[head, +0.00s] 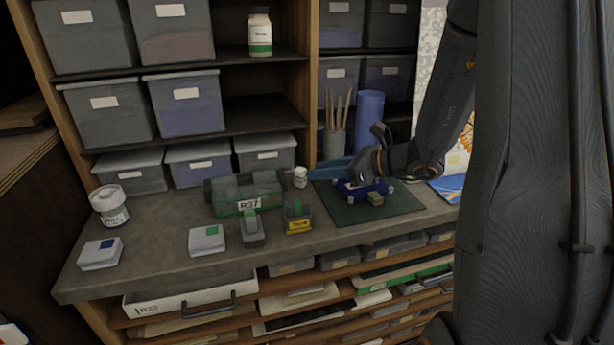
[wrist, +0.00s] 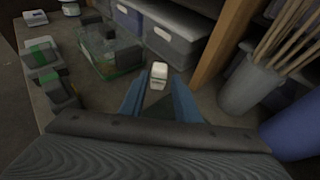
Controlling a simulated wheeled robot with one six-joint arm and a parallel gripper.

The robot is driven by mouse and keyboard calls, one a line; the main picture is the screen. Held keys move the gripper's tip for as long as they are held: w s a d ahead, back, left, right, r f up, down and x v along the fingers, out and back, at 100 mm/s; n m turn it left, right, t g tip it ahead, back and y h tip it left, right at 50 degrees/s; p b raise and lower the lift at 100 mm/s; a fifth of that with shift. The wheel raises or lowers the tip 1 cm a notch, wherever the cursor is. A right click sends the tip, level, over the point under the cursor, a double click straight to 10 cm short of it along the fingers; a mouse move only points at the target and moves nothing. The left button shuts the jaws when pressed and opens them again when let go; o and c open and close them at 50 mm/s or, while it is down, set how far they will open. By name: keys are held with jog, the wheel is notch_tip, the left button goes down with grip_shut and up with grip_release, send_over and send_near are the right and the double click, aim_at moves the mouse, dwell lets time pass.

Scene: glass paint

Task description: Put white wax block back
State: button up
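The small white block (head: 300,177) is near the back of the grey worktop, just right of the green translucent box, in the head view. In the wrist view the white block (wrist: 158,75) lies between and slightly past the tips of my blue fingers. My gripper (head: 318,171) reaches left toward it from above the green mat, low over the worktop. In the wrist view my gripper (wrist: 159,88) looks open, a finger on each side of the block. I cannot tell whether a fingertip touches it.
The green translucent box (head: 247,192) stands left of the block. A cup of sticks (head: 335,142) and a blue roll (head: 368,120) stand behind my gripper. A blue clamp-like thing (head: 362,190) rests on the green mat (head: 400,206). Small white boxes (head: 207,240) line the front left.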

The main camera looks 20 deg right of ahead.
jog(key=shift+b+v, duration=0.5)
jog(key=shift+v, duration=2.15)
